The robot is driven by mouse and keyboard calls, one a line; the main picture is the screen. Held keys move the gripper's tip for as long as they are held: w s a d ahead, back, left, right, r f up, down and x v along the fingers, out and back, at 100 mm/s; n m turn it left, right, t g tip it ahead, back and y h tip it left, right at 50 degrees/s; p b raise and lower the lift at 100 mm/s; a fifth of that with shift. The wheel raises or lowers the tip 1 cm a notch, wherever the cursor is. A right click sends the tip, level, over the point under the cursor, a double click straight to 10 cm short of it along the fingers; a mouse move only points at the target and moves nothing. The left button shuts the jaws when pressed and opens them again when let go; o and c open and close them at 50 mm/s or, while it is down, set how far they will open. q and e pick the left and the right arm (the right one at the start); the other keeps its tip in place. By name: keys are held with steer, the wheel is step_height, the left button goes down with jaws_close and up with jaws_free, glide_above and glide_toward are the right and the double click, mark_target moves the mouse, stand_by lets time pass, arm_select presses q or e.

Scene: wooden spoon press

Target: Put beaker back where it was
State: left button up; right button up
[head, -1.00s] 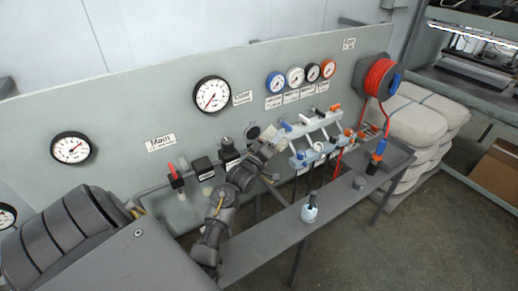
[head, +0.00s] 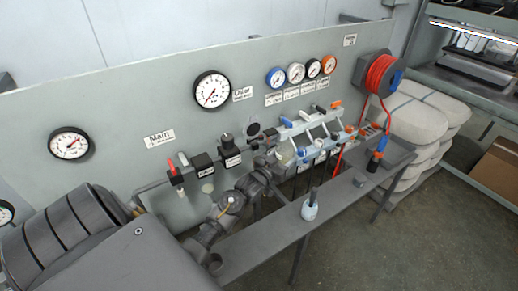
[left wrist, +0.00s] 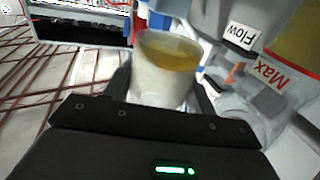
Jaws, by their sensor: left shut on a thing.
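The beaker (left wrist: 165,72) shows in the left wrist view as a clear cup with a yellowish band near its rim and a whitish lower part. My left gripper (left wrist: 163,88) is shut on it, with one dark finger on each side. In the head view my left arm reaches to the valve row on the panel. The left gripper (head: 279,157) is small there, and I cannot clearly make out the beaker against the pale valves. My right gripper is not in view.
A narrow grey shelf (head: 262,240) runs below the panel. A pale blue bottle with a dark stem (head: 310,209) stands on it. Valves with coloured handles (head: 312,130) stick out close to the gripper. A red hose reel (head: 381,76) hangs at the right.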

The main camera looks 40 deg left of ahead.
arm_select(q)
steer(key=shift+d+f+m, duration=0.15)
steer(key=shift+f+m, duration=0.15)
steer(key=shift+f, duration=0.35)
